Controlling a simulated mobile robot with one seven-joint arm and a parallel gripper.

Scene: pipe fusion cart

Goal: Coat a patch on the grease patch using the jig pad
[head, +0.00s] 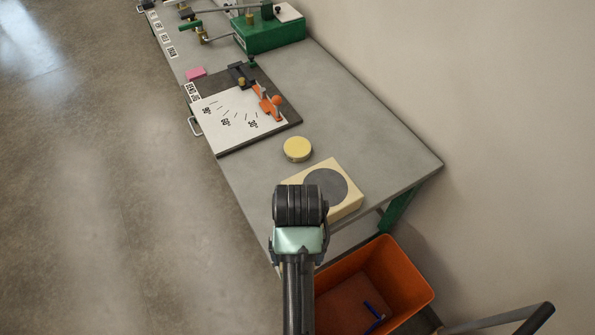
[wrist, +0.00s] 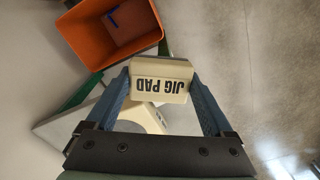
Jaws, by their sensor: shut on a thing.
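The jig pad (wrist: 160,80) is a cream block with "JIG PAD" printed on it. My gripper (wrist: 160,84) is shut on it, one finger on each side, in the wrist view. The grease patch is a dark grey round (head: 326,187) on a cream block (head: 347,208) at the near end of the bench in the head view. My arm covers the block's near left corner there, and hides the gripper and pad. In the wrist view the cream block (wrist: 155,114) shows partly behind the jig pad, which appears held above and apart from it.
A yellow round tin (head: 297,149) stands beside the block on the grey bench (head: 370,125). An angle board (head: 225,115) with an orange-handled clamp, a pink block (head: 195,74) and a green machine (head: 270,34) are farther back. An orange bin (head: 405,272) with a blue item stands below the bench end.

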